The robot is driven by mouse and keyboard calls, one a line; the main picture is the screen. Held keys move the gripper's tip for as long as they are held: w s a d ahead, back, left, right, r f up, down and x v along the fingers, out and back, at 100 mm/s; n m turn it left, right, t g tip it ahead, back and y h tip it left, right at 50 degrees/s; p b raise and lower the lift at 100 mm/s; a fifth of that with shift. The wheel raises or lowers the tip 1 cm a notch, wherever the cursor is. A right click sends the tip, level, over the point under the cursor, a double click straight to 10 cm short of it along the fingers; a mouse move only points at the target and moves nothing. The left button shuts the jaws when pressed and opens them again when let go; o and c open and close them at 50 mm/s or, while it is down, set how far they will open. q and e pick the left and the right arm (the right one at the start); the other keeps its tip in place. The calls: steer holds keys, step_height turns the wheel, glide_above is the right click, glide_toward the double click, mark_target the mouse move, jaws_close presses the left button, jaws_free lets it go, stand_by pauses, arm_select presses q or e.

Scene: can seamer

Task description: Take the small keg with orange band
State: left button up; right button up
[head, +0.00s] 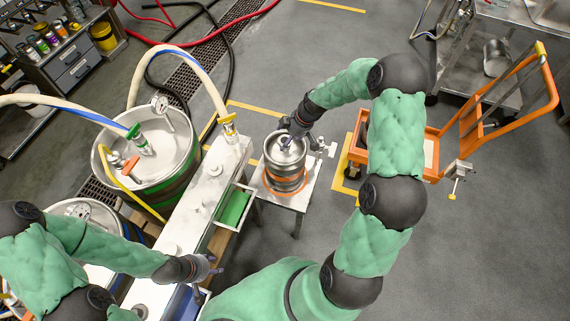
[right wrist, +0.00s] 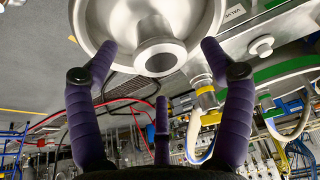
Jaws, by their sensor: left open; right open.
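The small steel keg with an orange band (head: 285,180) stands upright on a small metal table (head: 292,201) near the middle of the head view. My right gripper (head: 291,142) is open at the top of this keg. In the right wrist view the keg's round top and central neck (right wrist: 158,53) lie just beyond the spread fingers of this gripper (right wrist: 158,47); I cannot tell whether they touch it. My left gripper (head: 212,269) is open and empty near the front end of the long metal bench, away from the keg.
The long metal bench (head: 207,187) stands left of the keg. A large steel tank (head: 178,178) with hoses is beyond it. An orange cart (head: 428,133) stands right, partly behind my right arm. Open floor (head: 480,230) lies at the lower right.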

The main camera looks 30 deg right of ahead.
mark_target(285, 140)
steer(key=b+x, duration=0.1)
steer(key=x, duration=0.2)
steer(key=shift+f, duration=0.2)
jaws_close()
steer(key=shift+r, duration=0.2)
